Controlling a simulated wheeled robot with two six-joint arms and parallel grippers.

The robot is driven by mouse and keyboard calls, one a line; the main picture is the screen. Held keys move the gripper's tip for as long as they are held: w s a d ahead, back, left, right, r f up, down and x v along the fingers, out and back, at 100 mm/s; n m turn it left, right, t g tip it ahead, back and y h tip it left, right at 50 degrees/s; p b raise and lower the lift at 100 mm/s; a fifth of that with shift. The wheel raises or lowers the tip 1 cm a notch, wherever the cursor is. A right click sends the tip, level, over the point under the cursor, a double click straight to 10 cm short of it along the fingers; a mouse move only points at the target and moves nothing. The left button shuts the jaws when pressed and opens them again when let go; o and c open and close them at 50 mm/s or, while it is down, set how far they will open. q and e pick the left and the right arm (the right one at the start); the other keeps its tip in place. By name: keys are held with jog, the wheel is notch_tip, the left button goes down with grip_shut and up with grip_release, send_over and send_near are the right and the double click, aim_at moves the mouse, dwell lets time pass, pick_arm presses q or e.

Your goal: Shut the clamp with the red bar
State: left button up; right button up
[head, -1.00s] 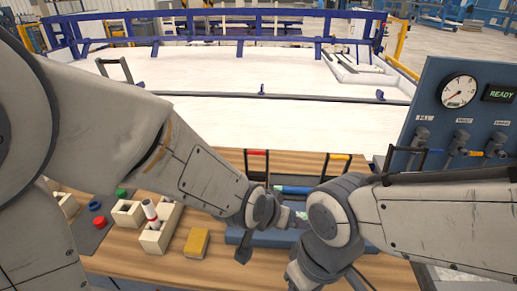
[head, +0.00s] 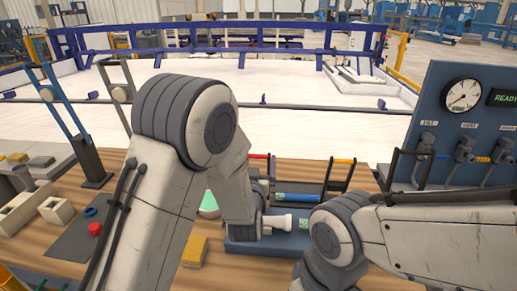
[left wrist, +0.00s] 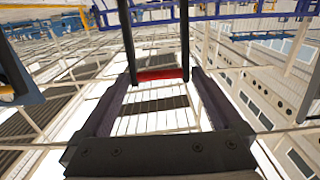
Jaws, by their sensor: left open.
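The clamp's red bar (head: 258,156) stands raised at the back of the blue fixture (head: 240,247). In the left wrist view the red bar (left wrist: 160,75) spans two black side arms. My left gripper (left wrist: 160,88) is open, with one finger on each side of the bar in that view; I cannot tell whether it touches. In the head view my left forearm hides most of this gripper. A second clamp has a yellow bar (head: 344,161), also raised. A blue pipe (head: 296,198) and a white pipe (head: 277,222) lie at the fixture. My right gripper is hidden behind its arm.
A gauge panel (head: 440,125) stands at the right. A dark mat with a red cap (head: 95,229) and a blue ring (head: 90,212) lies at the left.

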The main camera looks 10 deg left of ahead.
pick_arm(q)
jog(key=w+p, duration=0.1)
jog(key=w, duration=0.4)
jog(key=shift+w, duration=0.35)
grip_shut()
jog(key=shift+s+f+b, duration=0.15)
jog(key=shift+s+b, duration=0.05)
jog(key=shift+b, duration=0.25)
jog(key=s+f+t+b, duration=0.3)
jog(key=s+t+b, duration=0.4)
jog(key=b, duration=1.9)
jog(key=shift+s, duration=1.6)
